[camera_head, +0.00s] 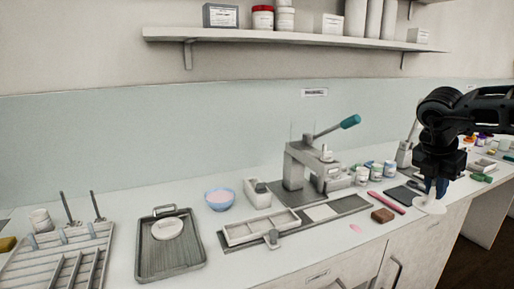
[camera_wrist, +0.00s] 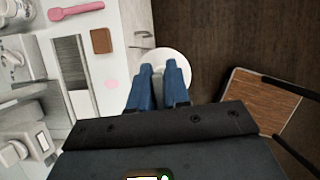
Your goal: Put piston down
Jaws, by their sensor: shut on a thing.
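The piston is a white round disc with a short pale stem; its disc (camera_head: 429,206) shows at the right in the head view, at the counter's front edge. My gripper (camera_head: 437,187) is shut on the stem, and the disc hangs below the blue fingers. In the wrist view the disc (camera_wrist: 178,57) shows beyond my gripper (camera_wrist: 158,70), against the dark floor just outside the counter edge. The piston is held above counter level and touches nothing else that I can see. Part of the stem is hidden between the fingers.
A lever press (camera_head: 297,168) with a teal handle stands on a grey mat (camera_head: 354,205). A brown block (camera_head: 382,215), a pink tool (camera_head: 387,203) and a dark pad (camera_head: 403,195) lie near the piston. A grey tray (camera_head: 153,262) holds a white disc. A wooden stool (camera_wrist: 258,105) stands beside the counter.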

